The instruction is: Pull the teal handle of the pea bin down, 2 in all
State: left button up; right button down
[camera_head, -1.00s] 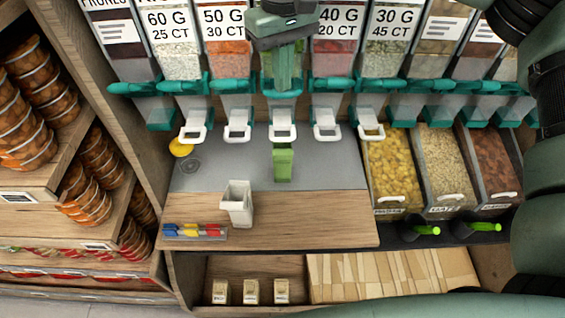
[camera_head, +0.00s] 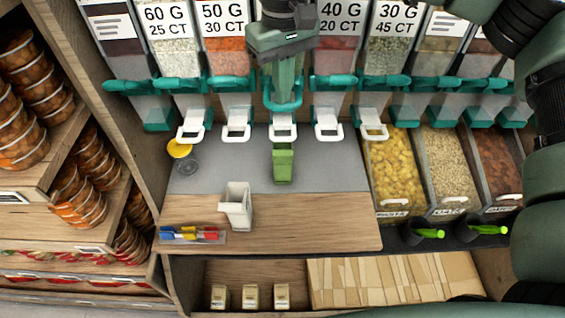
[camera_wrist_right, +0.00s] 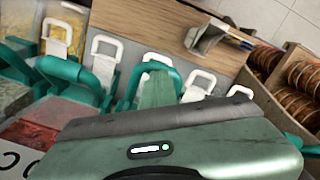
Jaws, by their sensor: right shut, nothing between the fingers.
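The pea bin's label is hidden behind my gripper; it is the middle bin of the row. Its teal handle (camera_head: 283,106) is a loop that hangs lower than the handles beside it, and it also shows in the wrist view (camera_wrist_right: 131,82). My right gripper (camera_head: 284,91) reaches down from above with its fingers shut on nothing. Its fingers lie within the handle's loop, and I cannot tell exactly where they touch. In the wrist view the gripper (camera_wrist_right: 158,90) also sits at the loop. My left gripper is not in view.
A green container (camera_head: 283,164) stands on the grey mat (camera_head: 330,165) below the middle chute. A whitish cup (camera_head: 237,205), a yellow-lidded jar (camera_head: 181,152) and coloured clips (camera_head: 192,234) are on the counter. Neighbouring teal handles (camera_head: 234,83) flank closely on both sides.

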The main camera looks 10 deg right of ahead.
notch_tip(320, 180, up, 6)
jog(key=w+p, duration=0.1)
jog(key=p, duration=0.4)
jog(key=shift+w+d+r+p, duration=0.15)
jog(key=shift+r+p, duration=0.05)
jog(key=shift+p, duration=0.1)
jog(key=shift+f, duration=0.15)
dwell(0.4)
